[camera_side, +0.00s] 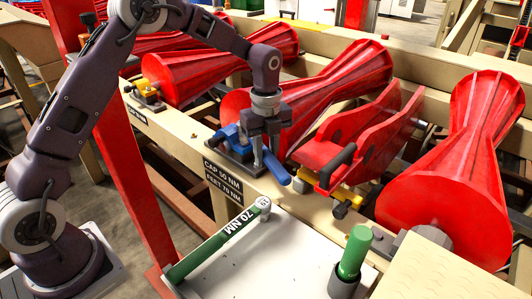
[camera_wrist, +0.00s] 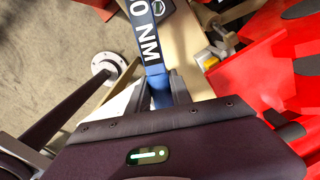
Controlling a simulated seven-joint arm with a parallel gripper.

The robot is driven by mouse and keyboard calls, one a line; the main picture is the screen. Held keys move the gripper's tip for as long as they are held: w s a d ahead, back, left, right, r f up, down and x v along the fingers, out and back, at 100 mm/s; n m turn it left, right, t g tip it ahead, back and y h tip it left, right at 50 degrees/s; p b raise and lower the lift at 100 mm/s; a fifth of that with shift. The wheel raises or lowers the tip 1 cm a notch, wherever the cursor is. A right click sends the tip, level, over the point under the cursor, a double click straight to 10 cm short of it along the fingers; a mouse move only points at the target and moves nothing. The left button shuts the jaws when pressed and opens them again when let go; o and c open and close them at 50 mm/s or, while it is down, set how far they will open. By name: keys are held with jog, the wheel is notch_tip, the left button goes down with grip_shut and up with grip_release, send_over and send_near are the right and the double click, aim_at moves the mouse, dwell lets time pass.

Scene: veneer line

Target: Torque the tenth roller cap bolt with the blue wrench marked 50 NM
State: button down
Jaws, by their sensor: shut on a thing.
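The blue wrench (camera_wrist: 146,30) runs up from my gripper (camera_wrist: 165,92) in the wrist view, with "0 NM" readable and the first digit cut off. In the side view my gripper (camera_side: 266,158) is shut on the blue wrench, whose blue handle end (camera_side: 276,170) sticks out at lower right. A blue part (camera_side: 228,137) shows left of my gripper at the roller bearing on the beam. I cannot tell whether it is the bearing housing or the wrench's other end. The cap bolts and any contact with them are hidden or too small to see.
A green wrench marked 70 NM (camera_side: 222,238) lies along a white table (camera_side: 285,265). A green handle (camera_side: 355,250) stands upright in a dark cup. A sign (camera_side: 222,180) reads cap 50 NM, feet 70 NM. Red rollers (camera_side: 455,170) and a red bracket (camera_side: 365,140) crowd the right.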

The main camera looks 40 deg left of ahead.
jog(key=shift+f, duration=0.7)
jog(key=s+a+m, duration=0.7)
jog(key=s+m, duration=0.1)
jog(key=shift+a+m, duration=0.3)
jog(key=shift+a, duration=0.05)
dwell(1.6)
